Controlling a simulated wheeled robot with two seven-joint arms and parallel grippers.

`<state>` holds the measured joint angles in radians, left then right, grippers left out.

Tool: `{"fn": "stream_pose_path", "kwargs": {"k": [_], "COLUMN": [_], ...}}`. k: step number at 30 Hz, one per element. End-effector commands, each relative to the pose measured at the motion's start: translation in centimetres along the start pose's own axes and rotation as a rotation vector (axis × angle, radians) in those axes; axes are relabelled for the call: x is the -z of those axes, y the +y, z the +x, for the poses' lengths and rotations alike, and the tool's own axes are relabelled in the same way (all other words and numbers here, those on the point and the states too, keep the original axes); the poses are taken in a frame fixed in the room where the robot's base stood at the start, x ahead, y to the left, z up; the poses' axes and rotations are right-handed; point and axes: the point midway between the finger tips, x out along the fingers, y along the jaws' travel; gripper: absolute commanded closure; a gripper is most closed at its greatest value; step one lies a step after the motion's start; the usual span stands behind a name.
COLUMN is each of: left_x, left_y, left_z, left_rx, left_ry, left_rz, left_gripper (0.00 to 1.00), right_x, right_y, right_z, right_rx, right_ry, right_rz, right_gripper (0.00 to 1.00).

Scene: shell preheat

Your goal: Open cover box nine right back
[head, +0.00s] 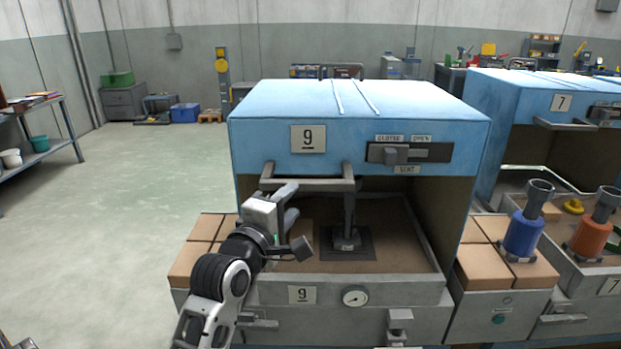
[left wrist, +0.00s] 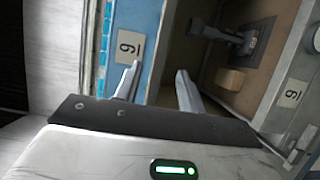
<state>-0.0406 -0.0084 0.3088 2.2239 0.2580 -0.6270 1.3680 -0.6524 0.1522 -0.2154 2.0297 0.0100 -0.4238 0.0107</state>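Box nine has a blue cover (head: 360,105) with a "9" plate (head: 308,139) on its front; that plate also shows in the left wrist view (left wrist: 130,46). A grey bar handle (head: 307,184) hangs along the cover's lower front edge. The front below the cover is open, over a tray (head: 400,262) with a dark plate and upright post (head: 349,225) inside. My left gripper (head: 290,202) is at the left part of the handle, just below it. Its fingers (left wrist: 158,85) are apart with nothing seen between them. Contact with the handle cannot be told. My right gripper is out of view.
A slider (head: 392,154) marked close and open sits on the cover's right front, at the close end. Bricks (head: 205,228) flank the box. Blue (head: 524,230) and orange (head: 592,232) cylinders stand right, near box seven (head: 540,100). The floor at left is clear.

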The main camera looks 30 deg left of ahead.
Motion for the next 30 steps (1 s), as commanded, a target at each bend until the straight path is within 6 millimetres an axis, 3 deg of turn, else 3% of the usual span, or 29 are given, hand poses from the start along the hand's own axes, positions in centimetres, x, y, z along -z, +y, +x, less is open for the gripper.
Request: {"fn": "stream_pose_path", "kwargs": {"k": [6, 12, 18, 27, 30], "left_x": [0.0, 0.0, -0.1, -0.1, -0.1], "left_y": [0.2, 0.1, 0.0, 0.0, 0.0], "left_z": [5.0, 8.3, 9.8, 10.0, 10.0], "left_rx": [-0.001, 0.000, -0.001, 0.000, 0.000], "left_ry": [0.000, -0.001, 0.000, -0.001, -0.001], "left_rz": [0.003, 0.003, 0.004, 0.004, 0.003], "left_gripper": [0.60, 0.60, 0.60, 0.60, 0.88], "right_x": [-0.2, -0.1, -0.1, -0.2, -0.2], "right_y": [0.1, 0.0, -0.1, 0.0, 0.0], "right_z": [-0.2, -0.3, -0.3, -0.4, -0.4], "right_rx": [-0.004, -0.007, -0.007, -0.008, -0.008], "right_ry": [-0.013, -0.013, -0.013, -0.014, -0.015], "right_rz": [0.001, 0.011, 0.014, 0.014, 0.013], "right_gripper": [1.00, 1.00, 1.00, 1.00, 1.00]}}
